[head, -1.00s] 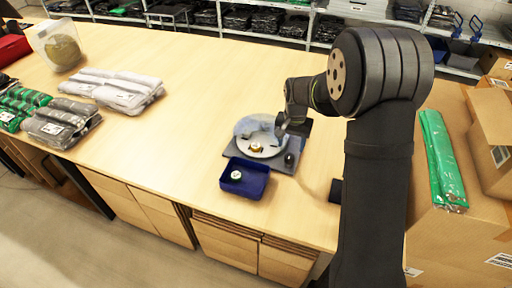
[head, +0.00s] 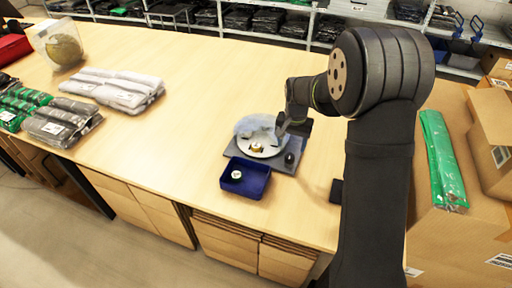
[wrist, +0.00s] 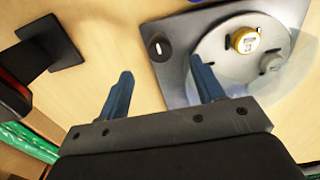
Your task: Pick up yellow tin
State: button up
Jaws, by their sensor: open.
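The yellow tin (wrist: 245,40) sits on a round pale plate (wrist: 215,48) on a dark grey base. It has a white label on top, and it also shows small in the head view (head: 257,148). My gripper (wrist: 163,82) is open and empty, its two blue fingers spread apart. In the wrist view the tin is ahead of the right finger, apart from it. In the head view my gripper (head: 281,126) is at the right side of the plate, with its fingers hard to make out.
A blue bin (head: 246,178) with a small white-and-green item inside stands in front of the base. A small dark object (wrist: 160,46) is on the base's corner. The table between is clear.

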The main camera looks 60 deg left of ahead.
jog(key=s+a+r+n+y, duration=0.1)
jog(key=s+a+r+n, duration=0.6)
jog(key=a+r+n, duration=0.35)
send_over(256, 145)
jog(key=shift+n, duration=0.35)
jog(key=f, duration=1.2)
jog(key=shift+w+d+f, duration=0.1)
jog(key=shift+w+f, duration=0.25)
jog(key=shift+s+f, duration=0.15)
jog(key=shift+f, duration=1.2)
jog(key=shift+s+f, duration=0.15)
jog(key=shift+f, duration=1.2)
jog(key=c, duration=1.1)
